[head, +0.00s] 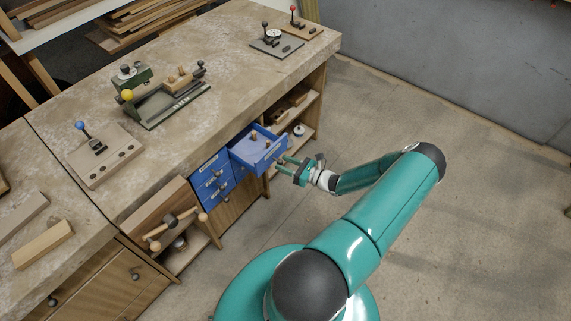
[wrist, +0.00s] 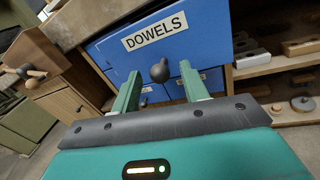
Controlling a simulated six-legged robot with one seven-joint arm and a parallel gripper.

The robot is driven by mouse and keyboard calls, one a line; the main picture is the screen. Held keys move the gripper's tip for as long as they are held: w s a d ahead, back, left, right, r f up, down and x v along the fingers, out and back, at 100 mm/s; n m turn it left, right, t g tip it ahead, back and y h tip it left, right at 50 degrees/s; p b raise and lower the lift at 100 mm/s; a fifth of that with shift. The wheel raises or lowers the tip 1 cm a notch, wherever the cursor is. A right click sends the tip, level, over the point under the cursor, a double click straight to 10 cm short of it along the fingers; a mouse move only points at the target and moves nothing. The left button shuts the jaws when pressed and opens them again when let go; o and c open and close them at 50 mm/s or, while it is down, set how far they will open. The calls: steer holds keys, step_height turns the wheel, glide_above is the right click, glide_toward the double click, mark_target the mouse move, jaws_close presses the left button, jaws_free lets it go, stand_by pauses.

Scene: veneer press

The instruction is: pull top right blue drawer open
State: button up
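The top right blue drawer (head: 262,157) is pulled out from the cabinet under the bench, with small wooden pieces inside showing in the head view. In the wrist view its front (wrist: 190,35) carries a DOWELS label and a dark round knob (wrist: 160,70). My gripper (head: 282,165) is at the drawer's front. In the wrist view the two green fingers of my gripper (wrist: 161,82) are spread, with the knob between and slightly beyond their tips. Gaps show on both sides of the knob, so the fingers do not grip it.
Other blue drawers (head: 212,178) to the left and below are shut. Open wooden shelves (head: 298,110) with small parts lie to the right of the drawers. A wooden-handled vise (head: 172,229) juts out on the left. The concrete floor (head: 450,130) to the right is clear.

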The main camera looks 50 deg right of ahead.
steer(key=v, duration=1.3)
steer(key=shift+s, duration=0.4)
steer(key=shift+r, duration=0.15)
steer(key=w+a+r+n+g+y, duration=0.1)
steer(key=w+a+r+n+g, duration=0.5)
steer(key=r, duration=0.3)
steer(key=w+a+r+n+g+y, duration=0.1)
steer(key=w+a+r+n+g, duration=0.25)
steer(key=a+r+n, duration=0.35)
steer(key=w+a+r+n+g+y, duration=0.1)
steer(key=w+a+r+n+g, duration=0.45)
steer(key=r, duration=0.45)
steer(key=s+a+r+n+t+h, duration=0.1)
steer(key=s+a+r+n+h, duration=0.2)
steer(key=s+a+r+n, duration=0.2)
steer(key=s+a+r+n+t+h, duration=0.2)
steer(key=s+a+r+n+h, duration=0.2)
steer(key=a+r+n, duration=0.8)
steer(key=s+a+r, duration=0.1)
steer(key=a+r, duration=0.3)
steer(key=a, duration=0.1)
steer(key=shift+s, duration=0.3)
steer(key=shift+d, duration=0.15)
